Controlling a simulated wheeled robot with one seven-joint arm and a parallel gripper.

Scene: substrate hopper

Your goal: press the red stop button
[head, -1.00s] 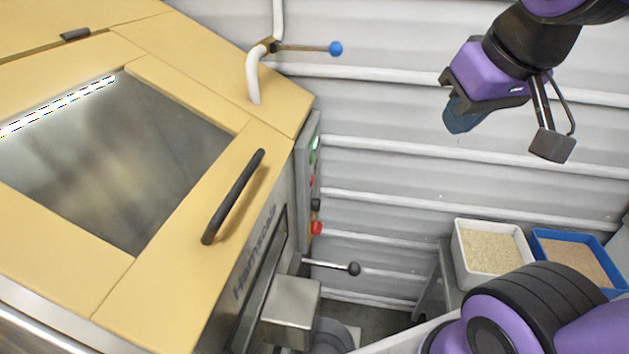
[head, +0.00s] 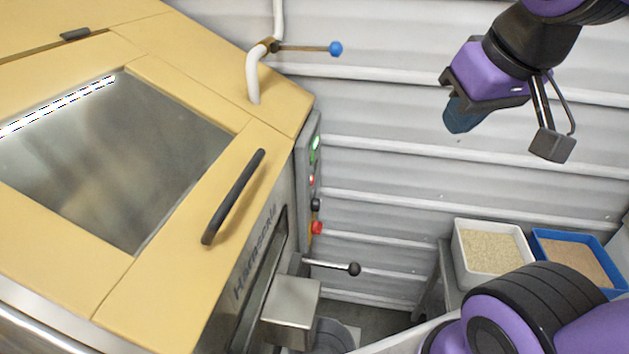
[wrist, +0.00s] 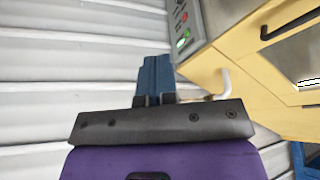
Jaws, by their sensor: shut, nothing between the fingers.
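A narrow grey control panel (head: 306,165) is on the right side of the yellow machine, seen nearly edge-on in the head view. It carries a green light or button (head: 314,142), a small red one (head: 312,181), a black knob (head: 316,204) and a larger protruding red button (head: 317,228) lowest. Which red one is the stop button I cannot tell for sure. In the wrist view the panel's green (wrist: 183,42) and a red (wrist: 184,17) control show at the top. My gripper (head: 461,118) is shut and empty, well right of the panel, near the wall; its blue fingers (wrist: 153,75) are together.
The yellow machine (head: 200,55) has a dark handle (head: 233,197). A blue-knobbed valve lever (head: 310,48) sticks out above the panel, and a black-knobbed lever (head: 332,265) below. White (head: 460,262) and blue (head: 540,262) bins stand lower right. Open space lies between gripper and panel.

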